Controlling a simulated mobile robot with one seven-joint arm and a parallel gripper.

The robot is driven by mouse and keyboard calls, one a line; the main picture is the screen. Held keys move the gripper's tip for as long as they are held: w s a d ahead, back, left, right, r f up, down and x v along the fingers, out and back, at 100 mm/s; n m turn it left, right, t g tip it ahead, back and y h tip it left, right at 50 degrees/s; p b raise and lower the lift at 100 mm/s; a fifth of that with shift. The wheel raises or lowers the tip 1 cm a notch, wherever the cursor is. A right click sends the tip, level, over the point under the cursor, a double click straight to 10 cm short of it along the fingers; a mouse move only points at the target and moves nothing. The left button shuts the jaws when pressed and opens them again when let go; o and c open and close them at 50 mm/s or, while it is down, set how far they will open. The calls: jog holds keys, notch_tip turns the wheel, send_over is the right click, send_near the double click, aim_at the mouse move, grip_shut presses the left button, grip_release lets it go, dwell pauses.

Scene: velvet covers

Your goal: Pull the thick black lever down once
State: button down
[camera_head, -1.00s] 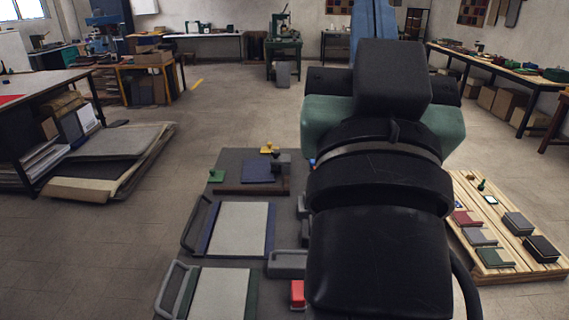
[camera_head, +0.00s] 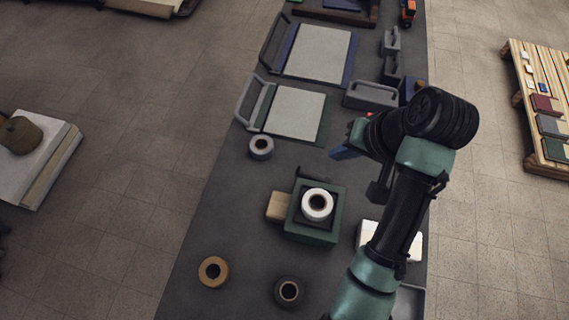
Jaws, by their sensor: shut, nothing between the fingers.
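A green block-shaped device (camera_head: 334,226) stands on the dark bench, with a white roll (camera_head: 317,204) on its top. A dark bar (camera_head: 318,175) shows at its far edge; I cannot tell whether this is the thick black lever. Another dark piece (camera_head: 378,195) shows beside my arm, and its nature is unclear. My gripper (camera_head: 345,150), with blue parts at its end, is shut and empty above the bench, up and right of the green device. It appears apart from the device. My arm hides part of the bench's right side.
The dark bench (camera_head: 212,268) carries a grey roll (camera_head: 261,147), a tan roll (camera_head: 213,271) and a dark roll (camera_head: 289,291). Two framed boards (camera_head: 318,53) (camera_head: 295,112) with grey handles lie farther up. Grey blocks (camera_head: 371,95) stand at right. A wooden pallet (camera_head: 517,75) is beyond open floor.

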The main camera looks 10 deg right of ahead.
aim_at(301, 172)
jog(key=shift+s+a+f, duration=0.25)
jog(key=shift+s+f, duration=0.05)
jog(key=shift+s, duration=0.05)
jog(key=x, duration=1.4)
jog(key=shift+s+a, duration=0.2)
jog(key=shift+w+a+f+p, duration=0.15)
jog(key=shift+a+f+p, duration=0.2)
jog(key=shift+p, duration=0.05)
